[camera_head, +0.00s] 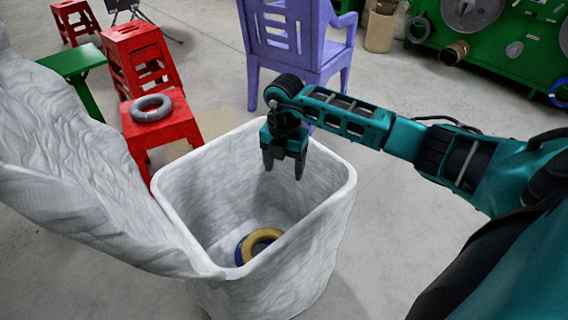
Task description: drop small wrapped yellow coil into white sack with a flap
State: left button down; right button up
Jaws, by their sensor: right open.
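The white sack (325,215) stands open on the floor in the middle, with its large flap (75,170) spread up to the left. A small yellow coil (257,240) lies at the bottom of the sack, partly on top of a blue coil (239,249). My right gripper (284,172) points down over the sack's opening near its back rim. Its fingers are apart and empty, well above the yellow coil. My left gripper is out of view.
A grey coil (151,107) lies on a red stool (165,132) behind the sack. A purple chair (297,50) stands at the back middle. A green machine (500,45) stands at the back right. Open floor (420,250) lies right of the sack.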

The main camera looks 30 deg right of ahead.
jog(key=shift+s, duration=0.1)
notch_tip(320, 180, up, 13)
jog(key=p, duration=0.2)
jog(key=shift+p, duration=0.4)
jog(key=shift+f, duration=0.1)
